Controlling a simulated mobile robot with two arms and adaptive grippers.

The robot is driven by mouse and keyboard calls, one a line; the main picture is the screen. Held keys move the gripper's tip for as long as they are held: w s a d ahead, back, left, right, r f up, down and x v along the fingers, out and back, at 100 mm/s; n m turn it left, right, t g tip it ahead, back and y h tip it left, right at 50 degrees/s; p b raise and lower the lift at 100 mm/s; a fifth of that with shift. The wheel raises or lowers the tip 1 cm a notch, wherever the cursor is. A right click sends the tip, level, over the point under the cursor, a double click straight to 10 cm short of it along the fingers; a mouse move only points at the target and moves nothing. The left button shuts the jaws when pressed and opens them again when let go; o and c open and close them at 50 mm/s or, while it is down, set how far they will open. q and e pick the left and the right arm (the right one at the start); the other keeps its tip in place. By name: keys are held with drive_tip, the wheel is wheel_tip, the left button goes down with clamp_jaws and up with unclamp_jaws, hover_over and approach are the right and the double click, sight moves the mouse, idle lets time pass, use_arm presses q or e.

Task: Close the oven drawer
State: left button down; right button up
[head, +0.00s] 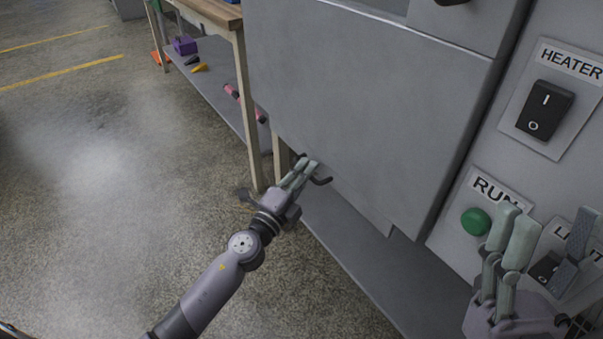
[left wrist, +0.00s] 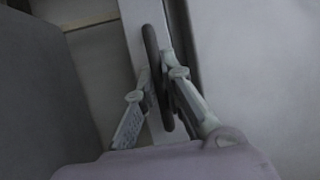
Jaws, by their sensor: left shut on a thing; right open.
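The oven drawer appears as a large grey front (head: 370,110) in the middle of the head view. Its face stands forward of the control panel at right; how far it is pulled out is hard to tell. A dark curved handle (head: 321,181) is at its lower left. My left gripper (head: 306,166) is shut on this handle. In the left wrist view the dark handle (left wrist: 152,60) runs between the two fingers of the left gripper (left wrist: 160,85). My right gripper (head: 548,228) is open and empty, in front of the control panel.
The control panel carries a HEATER switch (head: 545,110), a green RUN button (head: 475,221) and a light switch (head: 546,266) beside my right gripper. A wooden-legged bench (head: 240,75) with a low shelf stands behind left. The floor (head: 100,200) at left is clear.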

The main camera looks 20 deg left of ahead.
use_arm(q)
drive_tip(key=shift+w+d, duration=0.95)
drive_tip(key=shift+w, duration=0.25)
drive_tip(key=c, duration=2.2)
unclamp_jaws()
drive_tip(key=o, duration=0.5)
drive_tip(key=shift+w+d, duration=0.1)
drive_tip(key=shift+w, duration=0.05)
drive_tip(key=v, duration=1.2)
